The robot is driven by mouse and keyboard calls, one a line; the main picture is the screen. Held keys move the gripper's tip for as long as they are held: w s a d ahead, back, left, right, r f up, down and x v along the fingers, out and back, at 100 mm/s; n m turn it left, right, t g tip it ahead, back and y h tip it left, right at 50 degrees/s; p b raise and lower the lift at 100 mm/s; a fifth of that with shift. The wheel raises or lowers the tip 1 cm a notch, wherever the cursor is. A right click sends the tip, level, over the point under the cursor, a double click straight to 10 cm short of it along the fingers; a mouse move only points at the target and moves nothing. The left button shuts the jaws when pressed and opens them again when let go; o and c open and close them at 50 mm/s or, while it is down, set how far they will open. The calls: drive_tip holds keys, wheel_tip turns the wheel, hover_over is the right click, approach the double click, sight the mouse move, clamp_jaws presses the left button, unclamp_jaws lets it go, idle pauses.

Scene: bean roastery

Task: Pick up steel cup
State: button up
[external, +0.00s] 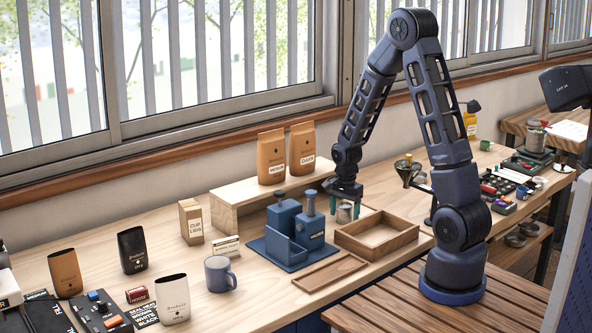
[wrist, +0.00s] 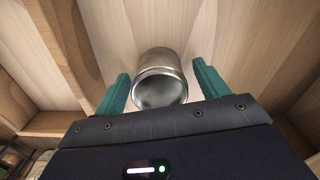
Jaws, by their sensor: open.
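The steel cup (external: 344,213) stands on the wooden table, between the blue caddy and the open wooden box. In the wrist view the steel cup (wrist: 158,80) is a shiny grey cylinder, its rim facing the camera. My gripper (external: 346,204) is low at the cup in the external view, its teal fingers pointing down. In the wrist view my gripper (wrist: 160,92) is open, with one finger on each side of the cup. A gap shows between each finger and the cup, and nothing is held.
The blue caddy (external: 283,238) is close left of the cup. The wooden box (external: 366,244) is close to its right and front. A wooden shelf (external: 238,212) with two bags stands behind.

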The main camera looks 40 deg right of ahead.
drive_tip(key=shift+c, duration=0.2)
drive_tip(key=c, duration=1.1)
drive_tip(key=shift+o, duration=0.2)
drive_tip(key=shift+r, duration=0.1)
